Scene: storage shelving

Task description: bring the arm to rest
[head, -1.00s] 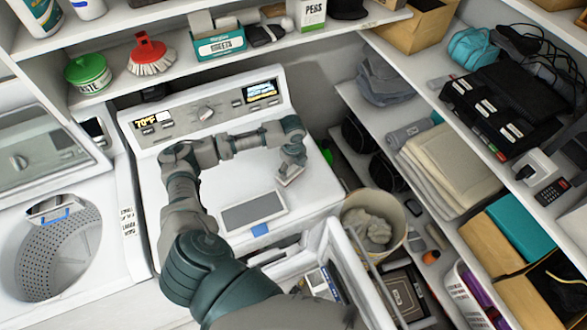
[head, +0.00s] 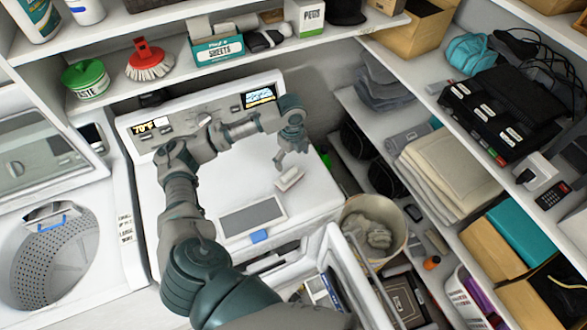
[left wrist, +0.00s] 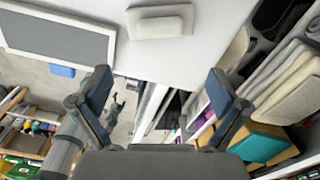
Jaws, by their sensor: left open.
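My left arm reaches up over the white machine (head: 235,175), and my left gripper (head: 293,161) is over the right part of its top. In the left wrist view the two fingers of the gripper (left wrist: 160,86) are spread wide with nothing between them. A small pale block-like item (head: 290,179) lies on the machine top just below the gripper. It also shows in the left wrist view (left wrist: 160,22), ahead of the fingers and apart from them. My right gripper is not in view.
A grey panel (head: 251,217) with a blue tab lies on the machine's front part. An open washer drum (head: 55,265) is at left. A loaded shelf (head: 110,98) runs behind, and more shelves stand at right. A bin (head: 347,212) stands beside the machine.

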